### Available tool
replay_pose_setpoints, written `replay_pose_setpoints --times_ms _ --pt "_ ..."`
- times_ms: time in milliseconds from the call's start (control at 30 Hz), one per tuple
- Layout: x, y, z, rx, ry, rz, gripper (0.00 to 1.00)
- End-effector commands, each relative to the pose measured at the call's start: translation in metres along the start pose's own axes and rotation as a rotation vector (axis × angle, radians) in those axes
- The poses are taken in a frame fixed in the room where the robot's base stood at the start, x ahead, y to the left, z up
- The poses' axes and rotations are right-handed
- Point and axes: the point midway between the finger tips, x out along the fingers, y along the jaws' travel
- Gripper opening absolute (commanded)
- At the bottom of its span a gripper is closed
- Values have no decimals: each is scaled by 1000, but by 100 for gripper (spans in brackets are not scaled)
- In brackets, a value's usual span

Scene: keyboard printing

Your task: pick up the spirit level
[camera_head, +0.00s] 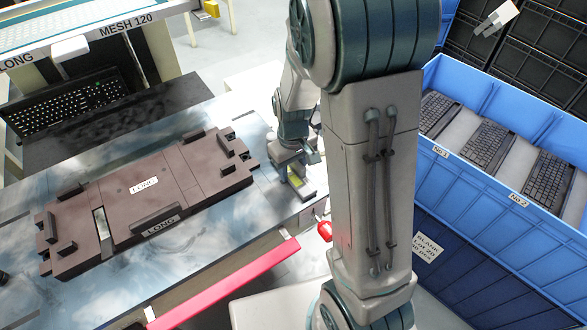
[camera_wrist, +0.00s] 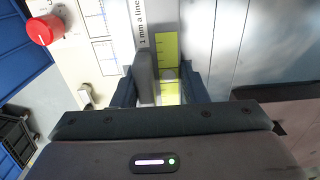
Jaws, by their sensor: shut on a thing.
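The spirit level is a small yellow-green bar (camera_head: 295,182) at the right end of the metal bench in the head view. In the wrist view the spirit level (camera_wrist: 167,50) lies between my fingers, with a rounded grey piece beside it on the left. My gripper (camera_head: 297,164) points down over it, and it shows close up in the wrist view (camera_wrist: 157,88). It is shut on the spirit level. Part of the spirit level is hidden by the fingers and gripper body. I cannot tell whether it is clear of the bench.
A brown fixture marked LONG (camera_head: 150,190) covers much of the bench to the left. A keyboard (camera_head: 75,103) lies behind it. A red knob (camera_head: 325,231) is near the bench's right edge. A blue crate (camera_head: 490,190) with several keyboards stands right. A pink-red bar (camera_head: 225,284) runs along the front.

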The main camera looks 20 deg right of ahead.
Motion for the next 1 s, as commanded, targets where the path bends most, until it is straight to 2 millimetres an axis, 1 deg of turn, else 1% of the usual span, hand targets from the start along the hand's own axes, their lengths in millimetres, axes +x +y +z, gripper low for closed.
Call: replay_pose_setpoints --times_ms 167,267,700,800,1000 --pt "-18 0 -1 -2 6 2 3" --pt "-37 0 -1 -1 8 2 3" --pt "-85 49 65 3 4 2 3" --pt "-93 57 77 3 3 1 3" --pt "-104 67 90 1 2 2 3"
